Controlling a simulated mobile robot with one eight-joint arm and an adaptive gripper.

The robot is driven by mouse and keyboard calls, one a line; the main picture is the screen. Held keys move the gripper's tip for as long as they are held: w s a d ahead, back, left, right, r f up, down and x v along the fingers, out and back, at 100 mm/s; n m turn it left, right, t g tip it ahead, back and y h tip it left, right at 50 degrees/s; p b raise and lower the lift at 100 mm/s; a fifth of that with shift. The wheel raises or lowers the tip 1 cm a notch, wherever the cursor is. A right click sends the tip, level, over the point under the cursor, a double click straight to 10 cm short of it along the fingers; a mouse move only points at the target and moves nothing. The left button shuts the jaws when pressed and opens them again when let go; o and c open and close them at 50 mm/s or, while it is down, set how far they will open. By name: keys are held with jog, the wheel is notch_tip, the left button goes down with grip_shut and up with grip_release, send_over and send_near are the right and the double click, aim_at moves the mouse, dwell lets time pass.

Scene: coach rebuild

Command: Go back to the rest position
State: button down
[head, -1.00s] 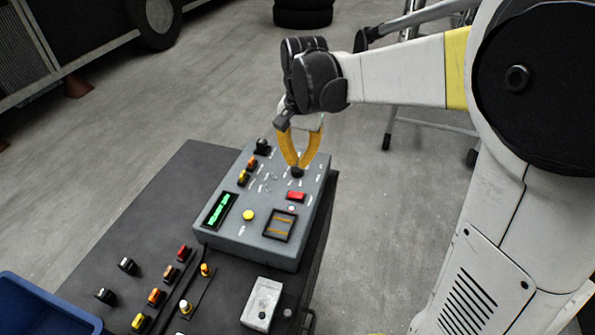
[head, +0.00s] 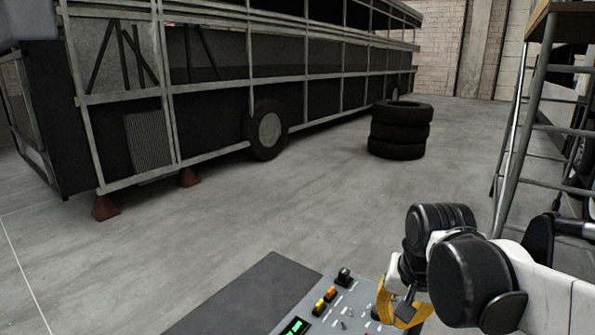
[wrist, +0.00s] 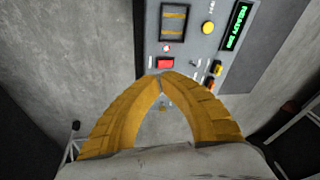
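My gripper (head: 402,318) is at the lower right of the head view, over the right part of the grey control panel (head: 328,292). In the wrist view its two yellow fingers (wrist: 160,80) arch together and their tips meet. Nothing shows between the tips. The panel (wrist: 200,47) lies beyond the fingertips in the wrist view, with a red button (wrist: 166,62), a yellow button (wrist: 207,27) and a lit green display (wrist: 236,27). The lower part of the panel is cut off in the head view.
A dark table top (head: 245,295) lies under the panel. A bus frame (head: 220,100) stands across the back, with stacked tyres (head: 400,130) in front. A metal ladder (head: 515,130) stands at the right. The grey floor between is open.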

jog(key=s+f+n+t, duration=0.1)
jog(key=s+n+t, duration=0.3)
jog(key=s, duration=0.4)
jog(key=shift+s+f, duration=0.25)
jog(key=shift+s, duration=0.15)
dwell(0.7)
